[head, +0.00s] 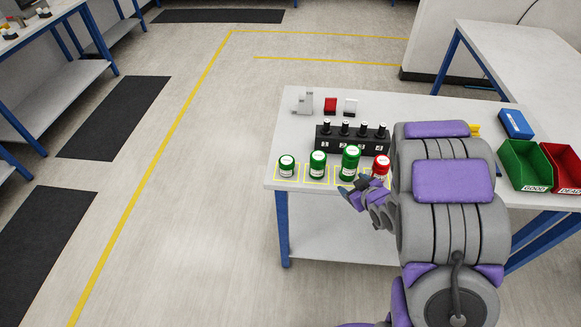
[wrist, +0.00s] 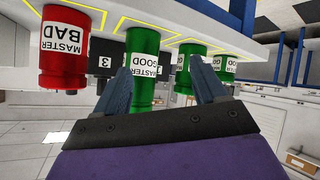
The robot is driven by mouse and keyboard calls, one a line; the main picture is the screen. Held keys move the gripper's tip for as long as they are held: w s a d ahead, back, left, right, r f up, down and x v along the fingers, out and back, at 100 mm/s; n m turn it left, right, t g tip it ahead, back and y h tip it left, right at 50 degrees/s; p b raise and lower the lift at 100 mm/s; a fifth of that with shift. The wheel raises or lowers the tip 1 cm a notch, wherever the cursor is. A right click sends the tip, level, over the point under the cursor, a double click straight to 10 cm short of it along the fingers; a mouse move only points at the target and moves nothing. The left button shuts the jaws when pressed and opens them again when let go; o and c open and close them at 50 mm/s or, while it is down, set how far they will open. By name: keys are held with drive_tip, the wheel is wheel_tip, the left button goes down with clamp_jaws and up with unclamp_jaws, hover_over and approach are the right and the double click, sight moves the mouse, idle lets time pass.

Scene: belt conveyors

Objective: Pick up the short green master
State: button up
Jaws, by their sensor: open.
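Three green masters stand in a row on the white table. The left one (head: 286,166) looks shortest, the middle one (head: 317,165) slightly taller, and the right one (head: 350,164) tallest. A red master (head: 380,166) is at the row's right end. My gripper (head: 357,188) is open and empty at the table's front edge, near the tallest green and red masters. The wrist view is upside down: the tall green master (wrist: 144,65) labelled GOOD shows between the fingers (wrist: 160,72), apparently beyond them. The other greens (wrist: 190,65) (wrist: 229,67) are to its right, partly behind a finger.
A black block (head: 345,143) with several numbered posts stands just behind the masters. Grey, red and white parts (head: 330,106) are farther back. A green bin (head: 524,166) and a red bin (head: 565,165) stand at the right. Floor left of the table is clear.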

drive_tip(key=a+f+t+y, duration=0.1)
drive_tip(key=a+f+y, duration=0.2)
drive_tip(key=a, duration=0.3)
drive_tip(key=t+y, duration=0.3)
drive_tip(key=y, duration=0.1)
approach(291, 169)
drive_tip(key=x, duration=0.2)
drive_tip(key=b+x, duration=0.1)
drive_tip(key=x, duration=0.3)
drive_tip(key=shift+w+a+r+b, duration=0.1)
drive_tip(key=shift+a+r+b, duration=0.25)
drive_tip(key=shift+a, duration=0.05)
drive_tip(key=shift+w+d, duration=0.3)
drive_tip(key=shift+w, duration=0.3)
drive_tip(key=x, duration=0.2)
drive_tip(key=b+x, duration=0.1)
drive_tip(key=x, duration=0.1)
drive_tip(key=a+x, duration=0.1)
drive_tip(key=x, duration=0.1)
drive_tip(key=shift+s+f+b, duration=0.35)
drive_tip(key=shift+s, duration=0.05)
drive_tip(key=shift+w+d, duration=0.1)
drive_tip(key=shift+d+r, duration=0.15)
drive_tip(key=shift+d, duration=0.45)
drive_tip(key=shift+c, duration=0.8)
drive_tip(key=shift+a, duration=0.4)
drive_tip(key=c, duration=0.8)
